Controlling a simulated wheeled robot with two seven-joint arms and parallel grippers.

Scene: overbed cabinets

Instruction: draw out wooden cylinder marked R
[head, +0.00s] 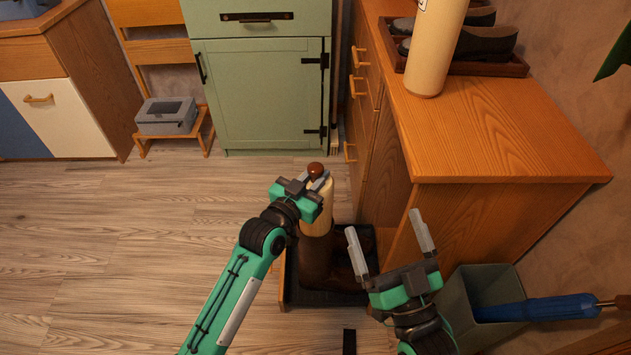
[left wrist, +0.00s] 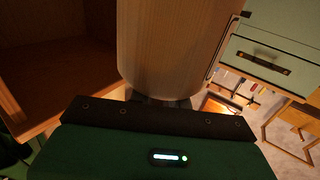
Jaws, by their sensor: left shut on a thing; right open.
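A pale wooden cylinder with a brown round knob (head: 316,221) stands upright in the head view, its lower part hidden in a dark brown boot (head: 317,262). No letter shows on it. My left gripper (head: 308,184) is shut on this cylinder at its top, just by the knob. The cylinder fills the upper middle of the left wrist view (left wrist: 170,45). My right gripper (head: 388,243) is open and empty, right of the boots.
The boots stand on a dark tray (head: 310,298) on the floor, beside the wooden cabinet (head: 500,125). A grey-green bin (head: 484,288) with a blue umbrella (head: 540,309) is at the right. Dark shoes (head: 475,42) lie in a cabinet-top tray. The floor at left is clear.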

